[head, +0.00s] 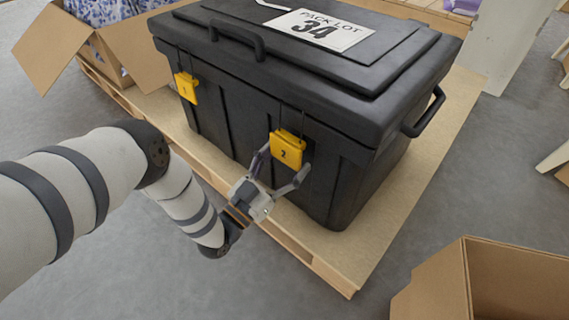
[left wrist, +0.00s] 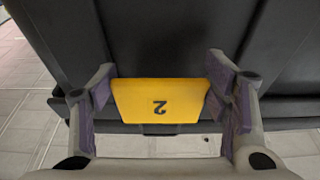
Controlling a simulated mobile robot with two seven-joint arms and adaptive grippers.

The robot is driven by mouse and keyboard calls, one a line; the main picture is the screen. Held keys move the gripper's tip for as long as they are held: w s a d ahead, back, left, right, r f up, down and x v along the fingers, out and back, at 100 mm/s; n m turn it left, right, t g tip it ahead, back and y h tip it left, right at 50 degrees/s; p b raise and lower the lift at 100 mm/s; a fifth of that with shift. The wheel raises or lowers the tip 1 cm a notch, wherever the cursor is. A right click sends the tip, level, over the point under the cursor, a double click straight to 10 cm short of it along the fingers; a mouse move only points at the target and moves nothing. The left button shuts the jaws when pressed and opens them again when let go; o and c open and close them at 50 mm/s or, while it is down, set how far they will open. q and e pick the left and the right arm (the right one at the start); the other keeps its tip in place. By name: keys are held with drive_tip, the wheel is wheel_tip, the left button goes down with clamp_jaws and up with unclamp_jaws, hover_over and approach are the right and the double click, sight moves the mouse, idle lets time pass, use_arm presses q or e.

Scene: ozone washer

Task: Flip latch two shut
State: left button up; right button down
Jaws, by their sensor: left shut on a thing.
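A black lidded case (head: 240,100) stands on a wooden pallet. Yellow latch two (head: 287,149), marked "2", sits on its front near the right end. Yellow latch one (head: 187,87), marked "1", is on the front further left. My left gripper (head: 280,173) is at latch two, with one finger on each side of it. In the left wrist view, latch two (left wrist: 158,101) lies between the purple finger pads, which are closed on its side edges. The latch's lower part is partly hidden by the gripper in the head view. My right gripper is not in view.
The wooden pallet (head: 330,272) extends in front of the case. An open cardboard box (head: 500,285) is at lower right, and another box (head: 85,45) with blue-patterned contents is at upper left. Grey floor (head: 300,300) lies clear in front of the pallet.

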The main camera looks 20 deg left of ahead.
use_arm(q)
drive_tip(key=o, duration=1.2)
drive_tip(key=v, duration=1.2)
drive_tip(key=shift+r, duration=0.1)
